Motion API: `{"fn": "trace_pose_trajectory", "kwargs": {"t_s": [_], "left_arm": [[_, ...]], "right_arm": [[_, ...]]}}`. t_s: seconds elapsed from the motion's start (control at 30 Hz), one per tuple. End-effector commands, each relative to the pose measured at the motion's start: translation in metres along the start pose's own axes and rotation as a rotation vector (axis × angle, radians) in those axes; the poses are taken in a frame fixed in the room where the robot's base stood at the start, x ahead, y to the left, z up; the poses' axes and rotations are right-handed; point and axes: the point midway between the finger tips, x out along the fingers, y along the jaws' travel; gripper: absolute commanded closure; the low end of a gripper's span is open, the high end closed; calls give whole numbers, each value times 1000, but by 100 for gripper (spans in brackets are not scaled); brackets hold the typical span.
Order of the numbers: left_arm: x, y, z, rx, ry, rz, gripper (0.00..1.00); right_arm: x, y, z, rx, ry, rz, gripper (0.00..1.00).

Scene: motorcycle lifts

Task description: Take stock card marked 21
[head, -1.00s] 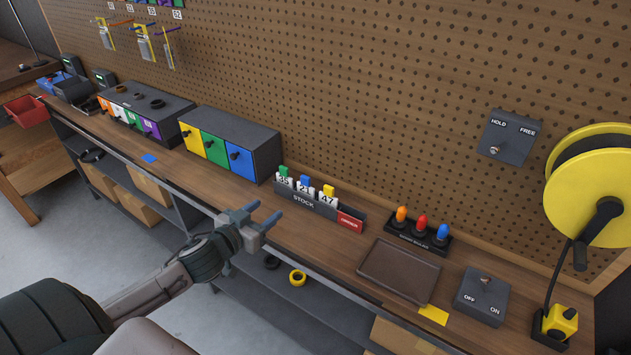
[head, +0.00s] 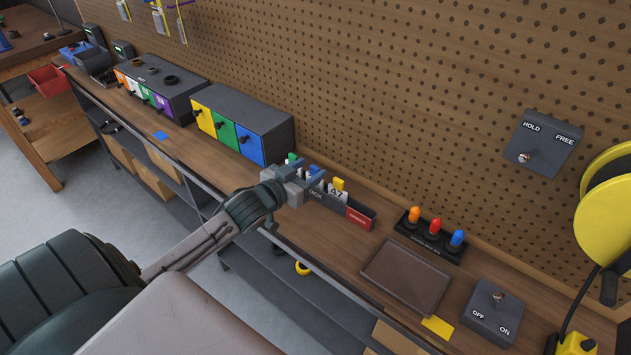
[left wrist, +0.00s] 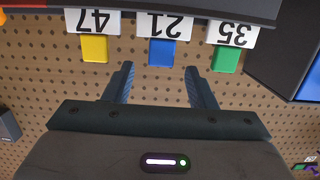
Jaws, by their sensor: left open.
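The stock card marked 21 (left wrist: 163,27) has a blue tab (left wrist: 162,52) and shows upside down in the left wrist view, between the card marked 47 (left wrist: 92,21) with a yellow tab and the card marked 35 (left wrist: 232,33) with a green tab. My left gripper (left wrist: 158,72) is open and empty, its two fingers pointing at the blue tab, one to each side and apart from it. In the head view, my left gripper (head: 318,180) is in front of the stock holder (head: 359,211) and hides most of card 21. My right gripper is not in view.
A drawer unit (head: 278,144) with yellow, green and blue fronts stands left of the holder. The pegboard (head: 400,100) rises behind.

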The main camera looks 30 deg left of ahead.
Motion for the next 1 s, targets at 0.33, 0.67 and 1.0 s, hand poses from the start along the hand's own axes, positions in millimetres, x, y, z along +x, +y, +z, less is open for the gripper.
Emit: {"fn": "trace_pose_trajectory", "kwargs": {"t_s": [0.33, 0.67, 1.0], "left_arm": [[38, 0, 6, -5, 3, -2, 49], [52, 0, 8, 0, 0, 0, 49], [52, 0, 8, 0, 0, -1, 97]], "right_arm": [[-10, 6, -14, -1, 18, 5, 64], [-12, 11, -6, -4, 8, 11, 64], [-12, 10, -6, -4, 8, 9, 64]]}}
